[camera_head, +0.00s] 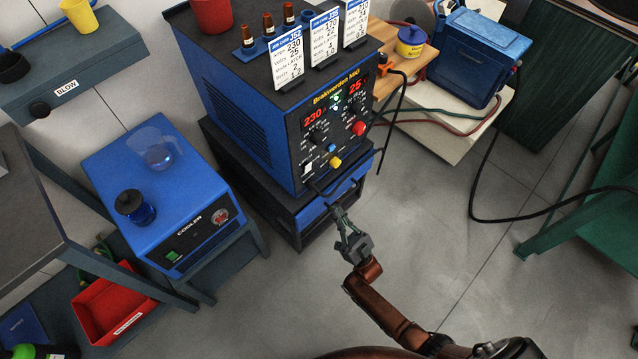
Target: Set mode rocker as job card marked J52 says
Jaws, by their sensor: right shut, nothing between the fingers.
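The blue welding machine (258,112) stands in the middle, its dark front panel facing right and towards me. Its red displays read about 230 and 25. A small white switch (307,164), which looks like the mode rocker, sits at the panel's lower left; its position is too small to tell. The job card marked J52 (287,62) stands on top at the left of three cards. It shows 230 and 25, with lower lines too small to read surely. My right gripper (338,212) is shut and empty, just below and in front of the panel. My left gripper is out of view.
Near the rocker are black knobs (318,137), a red knob (358,128) and a yellow knob (336,162). The blue cooler (160,190) stands at the left. A black cable (480,175) hangs to the floor at the right. The floor in front is clear.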

